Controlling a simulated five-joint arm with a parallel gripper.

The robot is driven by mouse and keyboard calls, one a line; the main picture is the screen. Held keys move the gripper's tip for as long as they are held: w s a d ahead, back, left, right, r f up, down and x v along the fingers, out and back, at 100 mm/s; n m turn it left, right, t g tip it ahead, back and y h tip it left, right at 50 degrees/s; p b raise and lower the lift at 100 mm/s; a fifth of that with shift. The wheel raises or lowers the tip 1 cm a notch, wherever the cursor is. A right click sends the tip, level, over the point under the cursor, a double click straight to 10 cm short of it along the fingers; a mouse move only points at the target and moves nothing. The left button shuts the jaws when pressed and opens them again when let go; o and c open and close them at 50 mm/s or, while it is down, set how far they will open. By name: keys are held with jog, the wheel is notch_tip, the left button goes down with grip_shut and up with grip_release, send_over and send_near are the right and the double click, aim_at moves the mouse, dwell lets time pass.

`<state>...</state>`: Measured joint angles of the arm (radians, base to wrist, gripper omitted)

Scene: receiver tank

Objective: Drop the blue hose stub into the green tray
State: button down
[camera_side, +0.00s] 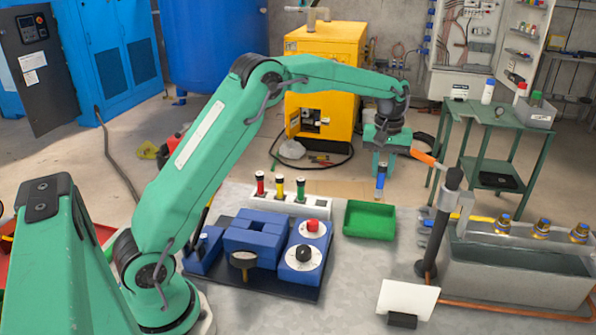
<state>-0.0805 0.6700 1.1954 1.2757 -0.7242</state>
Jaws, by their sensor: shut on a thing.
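The blue hose stub (380,177) hangs upright at the end of my gripper (381,165), which is shut on its upper part. The stub is in the air, clear of the table in the picture. The green tray (370,220) sits on the grey table, and I see its inner floor as empty. In the picture the stub is above the tray's right half, near its back edge. From this single view I cannot tell how exactly it lines up in depth.
A white rack (317,208) with red, yellow and green stubs stands left of the tray. Blue blocks with dials (303,252) are in front of it. A dark post (440,225) with an orange-tipped arm and a grey trough (515,270) stand right. A white card (408,299) is in front.

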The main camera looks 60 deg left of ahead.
aim_at(379, 187)
jog(key=shift+f, duration=0.1)
jog(key=shift+f, duration=2.95)
jog(key=c, duration=1.1)
grip_release()
jog(key=shift+c, duration=0.2)
jog(key=shift+r, duration=0.1)
jog(key=shift+r, duration=3.8)
jog(key=shift+r, duration=0.1)
